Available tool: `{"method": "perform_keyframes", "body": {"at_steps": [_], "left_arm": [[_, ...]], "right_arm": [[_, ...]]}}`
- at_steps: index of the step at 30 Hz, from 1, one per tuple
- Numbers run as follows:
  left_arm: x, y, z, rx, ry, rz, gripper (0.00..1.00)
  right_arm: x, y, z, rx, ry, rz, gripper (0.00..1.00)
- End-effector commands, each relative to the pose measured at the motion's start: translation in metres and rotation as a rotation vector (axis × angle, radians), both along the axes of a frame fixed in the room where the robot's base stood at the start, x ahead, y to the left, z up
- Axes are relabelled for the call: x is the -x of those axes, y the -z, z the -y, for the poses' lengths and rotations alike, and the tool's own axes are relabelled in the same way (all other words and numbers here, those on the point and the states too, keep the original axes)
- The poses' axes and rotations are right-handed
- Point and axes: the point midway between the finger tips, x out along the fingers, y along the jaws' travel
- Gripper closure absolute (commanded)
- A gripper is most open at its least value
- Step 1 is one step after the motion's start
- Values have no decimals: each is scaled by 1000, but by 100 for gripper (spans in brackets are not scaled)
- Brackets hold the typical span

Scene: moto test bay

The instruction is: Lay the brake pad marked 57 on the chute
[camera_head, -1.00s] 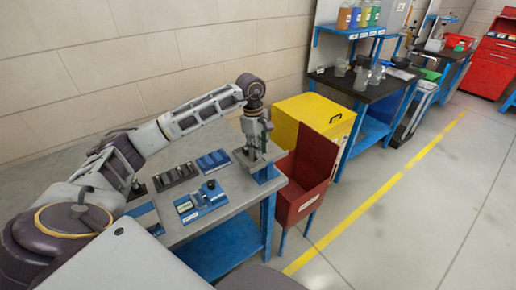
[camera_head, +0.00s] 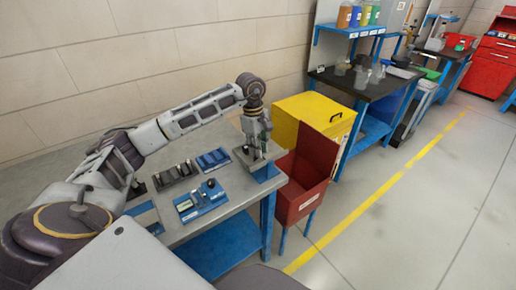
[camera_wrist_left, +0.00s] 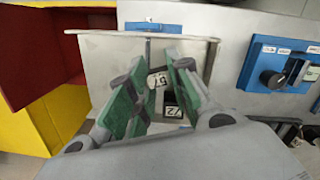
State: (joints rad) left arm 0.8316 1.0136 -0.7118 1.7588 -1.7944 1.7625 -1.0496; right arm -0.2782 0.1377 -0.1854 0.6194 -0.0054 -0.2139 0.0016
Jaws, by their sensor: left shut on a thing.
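My left gripper (camera_head: 260,149) is over the grey metal chute (camera_head: 242,157) at the right end of the bench. In the left wrist view the green-padded fingers (camera_wrist_left: 158,68) are shut on the brake pad marked 57 (camera_wrist_left: 156,80). Its white label shows tilted between the fingertips. A second dark piece, marked 72 (camera_wrist_left: 172,112), shows below it between the fingers; I cannot tell what it rests on. The chute (camera_wrist_left: 112,58) fills the background there, with a raised lip at its far edge. Whether pad 57 touches the chute is unclear. My right gripper is not in view.
A blue panel with a black knob (camera_head: 202,200) lies on the bench, near a dark slotted tray (camera_head: 168,177) and a blue slotted tray (camera_head: 214,159). A red open bin (camera_head: 303,190) and a yellow box (camera_head: 318,110) stand just beyond the bench end.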

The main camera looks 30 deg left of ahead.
Motion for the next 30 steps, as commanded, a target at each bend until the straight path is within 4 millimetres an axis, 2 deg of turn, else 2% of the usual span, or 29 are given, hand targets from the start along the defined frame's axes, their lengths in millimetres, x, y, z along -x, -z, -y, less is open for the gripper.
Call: {"method": "perform_keyframes", "body": {"at_steps": [9, 10, 15, 30], "left_arm": [[0, 0, 0, 0, 0, 0, 100], [0, 0, 0, 0, 0, 0, 76], [0, 0, 0, 0, 0, 0, 55], [0, -5, 0, 0, 0, 0, 55]], "right_arm": [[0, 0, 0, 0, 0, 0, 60], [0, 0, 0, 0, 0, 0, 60], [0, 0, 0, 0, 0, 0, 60], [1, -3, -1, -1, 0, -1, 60]]}}
